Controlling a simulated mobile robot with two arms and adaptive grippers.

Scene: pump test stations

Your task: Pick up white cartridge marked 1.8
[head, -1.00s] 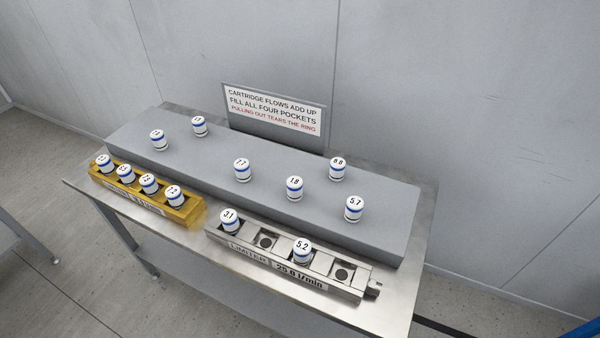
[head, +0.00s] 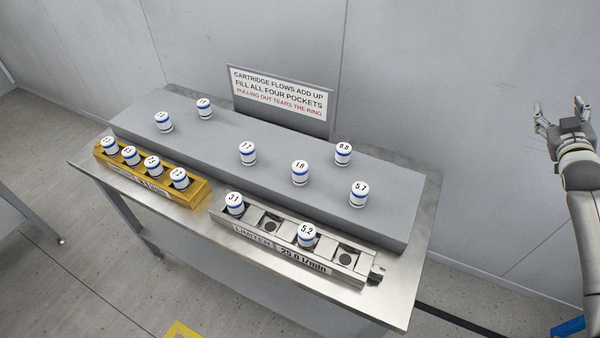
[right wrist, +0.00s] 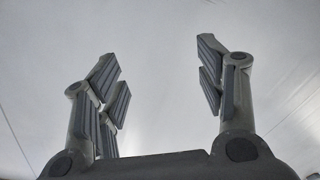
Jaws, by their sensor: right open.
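The white cartridge marked 1.8 (head: 300,172) has a blue band and stands upright on the grey raised block (head: 205,142), between the cartridges marked 7.7 and 5.7. My right gripper (head: 562,108) is at the right edge of the head view, raised, well to the right of the table and away from the cartridge. In the right wrist view its fingers (right wrist: 160,80) are spread apart with nothing between them, against a plain pale wall. My left gripper is not in view.
Other white cartridges, such as 5.7 (head: 359,194) and 8.8 (head: 343,153), stand on the block. A steel holder (head: 283,252) in front has cartridges 3.1 and 5.2 and two empty pockets. A yellow holder (head: 196,196) is full. A sign (head: 279,100) stands behind.

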